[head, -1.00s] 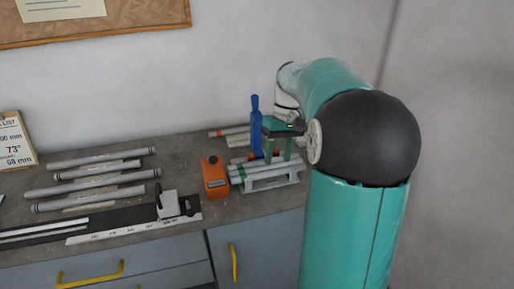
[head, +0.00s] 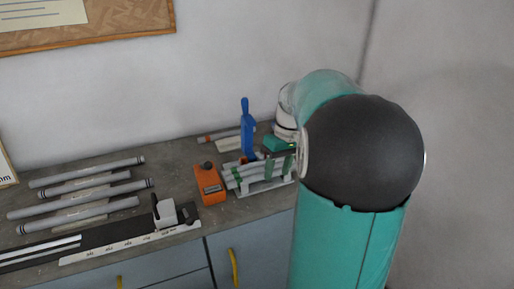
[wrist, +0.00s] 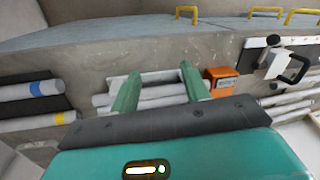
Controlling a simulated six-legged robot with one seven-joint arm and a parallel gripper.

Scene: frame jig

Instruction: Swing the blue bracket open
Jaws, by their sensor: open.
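The blue bracket (head: 247,128) stands upright on the bench at the back left corner of a white rack in the head view. I cannot make it out in the wrist view. My gripper (wrist: 160,71) is open, its two green fingers pointing at the rack with nothing seen held between them. In the head view the green gripper body (head: 278,144) is just right of the bracket, over the rack; its fingertips are hard to make out there. The rack (head: 262,188) carries several grey tubes (wrist: 160,92), which show behind the fingers in the wrist view.
An orange box with a black knob (head: 209,185) stands left of the rack. Several grey tubes (head: 85,187) lie at the bench's left. A measuring rail with a white stop (head: 165,213) runs along the front. A wall rises behind the bench.

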